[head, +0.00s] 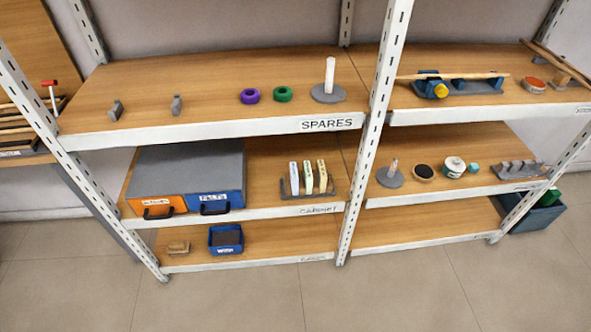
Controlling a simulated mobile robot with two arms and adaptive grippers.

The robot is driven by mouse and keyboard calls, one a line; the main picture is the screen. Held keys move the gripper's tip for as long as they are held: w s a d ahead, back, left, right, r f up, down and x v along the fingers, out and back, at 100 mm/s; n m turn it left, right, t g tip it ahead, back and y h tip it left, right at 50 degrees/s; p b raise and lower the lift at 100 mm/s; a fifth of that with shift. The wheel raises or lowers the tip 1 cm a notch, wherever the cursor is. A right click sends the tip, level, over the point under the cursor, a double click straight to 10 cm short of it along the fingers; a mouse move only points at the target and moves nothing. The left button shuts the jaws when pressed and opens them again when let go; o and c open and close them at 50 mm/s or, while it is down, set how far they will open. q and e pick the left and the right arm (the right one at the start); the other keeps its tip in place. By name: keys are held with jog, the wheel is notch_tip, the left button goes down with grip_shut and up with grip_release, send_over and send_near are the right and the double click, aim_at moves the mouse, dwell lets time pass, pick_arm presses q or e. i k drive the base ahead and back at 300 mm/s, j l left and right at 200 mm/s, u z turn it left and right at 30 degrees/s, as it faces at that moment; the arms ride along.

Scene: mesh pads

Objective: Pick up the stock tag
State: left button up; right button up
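I cannot make out anything that is clearly the stock tag in the head view. Three upright flat pieces, white, pale green and yellow (322,176), stand in a grey rack (310,194) on the middle shelf; small marks on them are too small to read. Printed labels sit on the shelf edges, one of them reading SPARES (327,124). Neither of my grippers is in view.
The upper shelf (210,120) holds purple and green rings and a white post on a grey disc (328,93). A grey cabinet (188,166) with orange and blue drawers fills the middle shelf's left. A metal upright (369,130) divides the bays. The floor in front is clear.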

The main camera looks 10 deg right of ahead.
aim_at(320, 171)
jog(key=i+l+z, duration=0.1)
jog(key=l, duration=0.3)
jog(key=i+l+z, duration=0.1)
jog(key=l, duration=0.3)
jog(key=i+l, duration=0.15)
jog(key=l, duration=0.2)
jog(key=i+l+z, duration=0.15)
jog(key=l, duration=0.25)
jog(key=i+l+z, duration=0.1)
jog(key=l, duration=0.3)
